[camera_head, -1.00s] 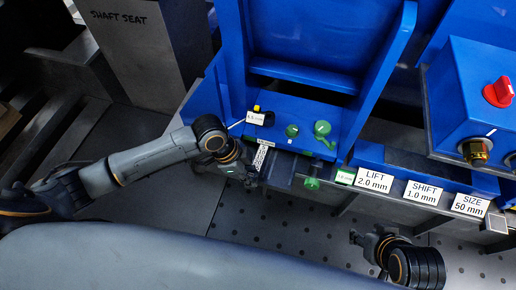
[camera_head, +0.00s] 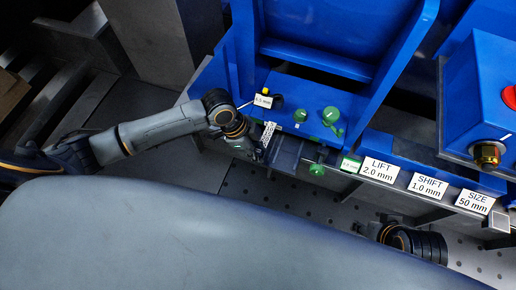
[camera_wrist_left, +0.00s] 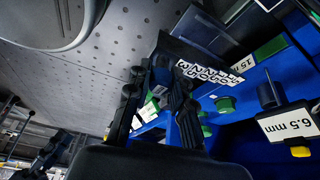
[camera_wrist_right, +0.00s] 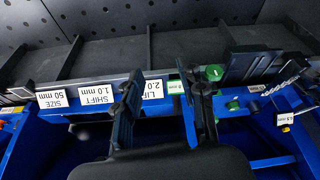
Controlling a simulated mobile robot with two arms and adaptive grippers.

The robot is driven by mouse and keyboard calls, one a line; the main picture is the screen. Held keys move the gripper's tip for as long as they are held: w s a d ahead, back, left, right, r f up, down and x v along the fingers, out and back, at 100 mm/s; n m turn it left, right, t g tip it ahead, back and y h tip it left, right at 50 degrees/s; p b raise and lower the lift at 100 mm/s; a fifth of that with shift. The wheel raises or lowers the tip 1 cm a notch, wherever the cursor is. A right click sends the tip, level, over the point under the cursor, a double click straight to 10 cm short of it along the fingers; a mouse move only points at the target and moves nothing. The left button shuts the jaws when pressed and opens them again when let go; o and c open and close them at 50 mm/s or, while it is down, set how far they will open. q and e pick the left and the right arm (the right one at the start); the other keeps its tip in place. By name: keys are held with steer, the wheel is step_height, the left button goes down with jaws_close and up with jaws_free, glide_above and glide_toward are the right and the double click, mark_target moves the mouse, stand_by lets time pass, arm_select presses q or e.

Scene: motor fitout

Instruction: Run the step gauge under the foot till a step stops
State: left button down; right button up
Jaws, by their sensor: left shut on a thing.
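The step gauge, a dark bar with a white numbered strip (camera_head: 268,134), is at the front left edge of the blue motor foot (camera_head: 315,118). The strip also shows in the left wrist view (camera_wrist_left: 209,73). My left gripper (camera_head: 254,150) is shut on the gauge, in front of the foot; its fingers also show in the left wrist view (camera_wrist_left: 158,92). Whether a step touches the foot's underside is hidden. My right gripper (camera_wrist_right: 165,95) is open and empty, in front of the label rail; my body partly covers it in the head view.
Green knobs (camera_head: 331,114) and a 6.5 mm tag (camera_head: 263,100) sit on the foot. Labels LIFT 2.0 mm (camera_head: 380,169), SHIFT 1.0 mm (camera_head: 428,186) and SIZE 50 mm (camera_head: 475,201) line the rail. A blue box with a red knob (camera_head: 511,97) stands at right.

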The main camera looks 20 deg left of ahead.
arm_select(q)
steer(key=shift+f, duration=0.2)
steer(key=shift+f+b, duration=0.35)
steer(key=shift+f, duration=0.6)
steer(key=shift+f+b, duration=0.6)
steer(key=shift+f, duration=0.5)
steer(key=shift+f+b, duration=0.3)
steer(key=shift+f, duration=0.45)
arm_select(e)
steer(key=w+a+r+t, duration=0.1)
steer(key=w+t, duration=0.1)
steer(key=w, duration=0.2)
steer(key=w+a+r+t+y, duration=0.1)
steer(key=w+r+t, duration=0.1)
steer(key=w, duration=0.3)
steer(key=shift+a+t, duration=0.35)
steer(key=shift+t, duration=0.05)
steer(key=shift+s, duration=0.1)
arm_select(q)
steer(key=shift+p, duration=0.4)
arm_select(e)
steer(key=shift+s+d+f+g, duration=0.2)
steer(key=shift+s+f+g, duration=0.1)
steer(key=shift+s, duration=0.2)
steer(key=shift+s+d+f+g, duration=0.15)
steer(key=shift+s+f+g, duration=0.15)
steer(key=shift+s, duration=0.25)
steer(key=shift+s+d+f+g, duration=0.2)
steer(key=shift+s+f+g, duration=0.1)
steer(key=shift+s, duration=0.2)
